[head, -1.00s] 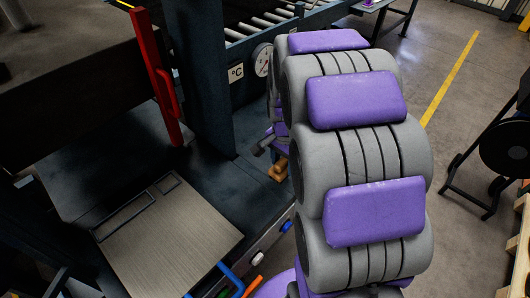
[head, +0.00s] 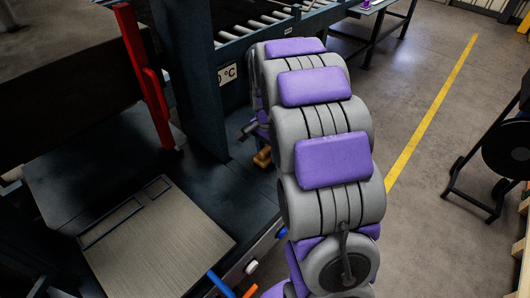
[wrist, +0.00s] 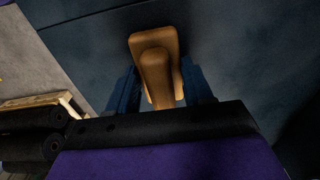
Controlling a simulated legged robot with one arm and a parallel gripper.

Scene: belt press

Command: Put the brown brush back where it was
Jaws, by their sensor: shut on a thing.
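The brown brush (wrist: 155,60) is in my gripper (wrist: 160,88) in the wrist view, between the two dark blue fingers. Its rounded handle points toward the camera and its wider part lies beyond. In the head view a small part of the brush (head: 262,157) shows at the left of my arm, by the foot of the dark press column. My gripper (head: 252,130) is mostly hidden behind the arm there. I cannot tell whether the brush touches the surface below it.
A dark press column (head: 195,90) and a red upright bar (head: 145,75) stand to the left. A brown-grey board (head: 160,245) lies on the dark deck. Blue and orange handles (head: 222,285) show at the front edge. A black reel stand (head: 490,165) is at the right; the floor between is clear.

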